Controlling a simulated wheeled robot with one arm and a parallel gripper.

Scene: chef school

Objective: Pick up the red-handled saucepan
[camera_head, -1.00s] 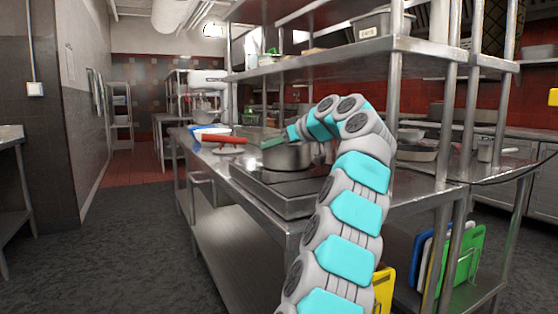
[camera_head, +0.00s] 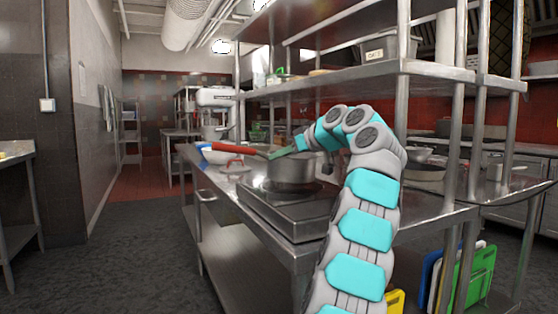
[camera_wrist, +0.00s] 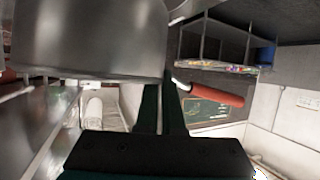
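The saucepan (camera_head: 292,173) is a grey metal pot over the hob on the steel counter. Its red handle (camera_head: 233,148) points left and slightly up. My gripper (camera_head: 272,156) reaches in from the right, with its green fingers at the metal neck between pot and red grip. In the wrist view, the pot (camera_wrist: 90,40) fills the upper left and the red handle (camera_wrist: 215,95) lies right of the fingers. The fingers (camera_wrist: 160,95) are close together and appear shut on the neck; the contact itself is partly hidden. I cannot tell whether the pot touches the hob.
The hob (camera_head: 285,212) sits on the counter below the pot. A steel shelf (camera_head: 330,82) hangs above my arm, with an upright post (camera_head: 402,110) to the right. The floor at left is clear.

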